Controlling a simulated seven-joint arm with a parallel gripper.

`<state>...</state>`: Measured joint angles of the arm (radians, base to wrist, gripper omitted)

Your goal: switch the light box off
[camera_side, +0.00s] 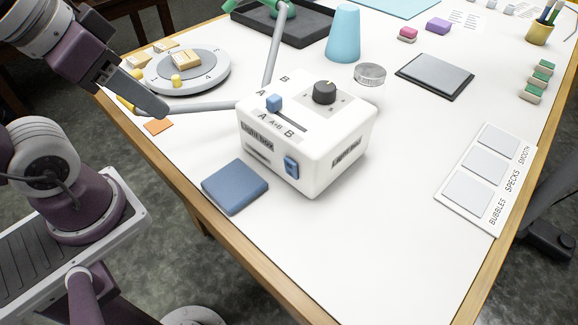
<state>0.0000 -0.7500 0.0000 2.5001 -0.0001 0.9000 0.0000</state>
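The white light box (318,155) stands on the table in the middle of the side view. A dark round knob (324,92) and a blue slider (274,102) are on its top, with the slider near the A end. A blue switch (291,166) is on a lower side face; whether it is on or off I cannot tell. One thin arm runs left from the box and another runs up. My gripper (150,103) is at the upper left, apart from the box. Its fingers are not clear, so I cannot tell whether it is open or shut.
A blue pad (235,187) lies close in front of the box. A round turntable (187,77) with small blocks is behind my gripper. A turquoise cone (343,35) and a glass dish (370,74) stand behind the box. A labelled board (462,217) lies right; the front table is clear.

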